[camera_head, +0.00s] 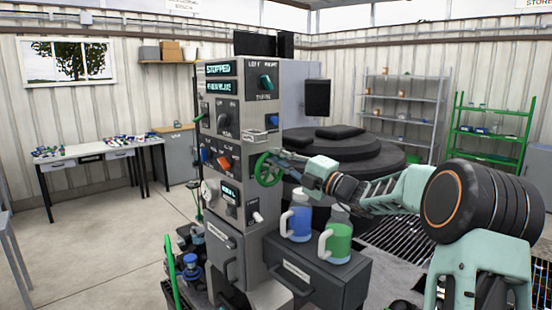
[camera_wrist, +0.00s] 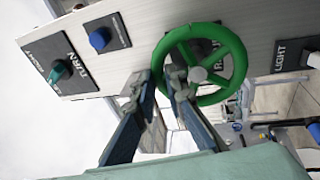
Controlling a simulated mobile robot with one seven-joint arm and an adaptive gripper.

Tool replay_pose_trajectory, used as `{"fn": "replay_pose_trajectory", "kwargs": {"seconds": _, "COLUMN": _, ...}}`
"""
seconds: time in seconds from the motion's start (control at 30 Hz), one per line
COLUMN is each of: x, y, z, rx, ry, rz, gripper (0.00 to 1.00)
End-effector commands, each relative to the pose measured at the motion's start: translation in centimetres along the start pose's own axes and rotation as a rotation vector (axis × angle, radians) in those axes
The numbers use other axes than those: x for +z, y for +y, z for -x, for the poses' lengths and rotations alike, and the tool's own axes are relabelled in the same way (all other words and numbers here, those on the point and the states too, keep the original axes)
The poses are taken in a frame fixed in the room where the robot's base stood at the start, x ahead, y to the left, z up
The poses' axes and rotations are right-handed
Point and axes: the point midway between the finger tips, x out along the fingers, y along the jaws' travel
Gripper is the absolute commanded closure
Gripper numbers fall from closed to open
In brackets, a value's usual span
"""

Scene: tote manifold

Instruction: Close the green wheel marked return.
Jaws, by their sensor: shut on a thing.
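The green wheel (camera_head: 260,173) sits on the side of the grey control panel (camera_head: 225,140), facing my arm. In the wrist view the green wheel (camera_wrist: 241,58) has a grey hub and spokes, and the label behind it is partly hidden. My gripper (camera_head: 281,159) reaches it from the right. In the wrist view my gripper (camera_wrist: 158,84) has its two fingers at the wheel's left rim, closed on it. The exact contact at the fingertips is partly hidden.
A blue-filled jug (camera_head: 297,222) and a green-filled jug (camera_head: 337,240) stand on a dark cabinet (camera_head: 320,270) below my arm. A blue knob (camera_wrist: 99,39) and a teal turn knob (camera_wrist: 60,71) are on the same panel face. A light switch (camera_wrist: 313,60) is to the right.

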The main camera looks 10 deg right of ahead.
Motion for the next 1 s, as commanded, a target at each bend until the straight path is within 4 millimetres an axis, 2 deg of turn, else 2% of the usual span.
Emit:
{"fn": "replay_pose_trajectory", "kwargs": {"seconds": 0.37, "x": 0.1, "y": -0.1, "z": 0.1, "rx": 0.0, "ry": -0.003, "rz": -0.01, "gripper": 1.0}}
{"fn": "replay_pose_trajectory", "kwargs": {"seconds": 0.4, "x": 0.1, "y": -0.1, "z": 0.1, "rx": 0.0, "ry": -0.003, "rz": -0.01, "gripper": 0.88}}
{"fn": "replay_pose_trajectory", "kwargs": {"seconds": 0.47, "x": 0.1, "y": -0.1, "z": 0.1, "rx": 0.0, "ry": -0.003, "rz": -0.009, "gripper": 0.81}}
{"fn": "replay_pose_trajectory", "kwargs": {"seconds": 0.77, "x": 0.1, "y": 0.0, "z": 0.2, "rx": 0.0, "ry": -0.003, "rz": -0.007, "gripper": 0.81}}
{"fn": "replay_pose_trajectory", "kwargs": {"seconds": 0.87, "x": 0.1, "y": 0.0, "z": 1.0, "rx": 0.0, "ry": -0.004, "rz": -0.007, "gripper": 0.81}}
{"fn": "replay_pose_trajectory", "kwargs": {"seconds": 1.0, "x": 0.2, "y": 0.0, "z": 3.5, "rx": -0.001, "ry": -0.006, "rz": -0.005, "gripper": 0.81}}
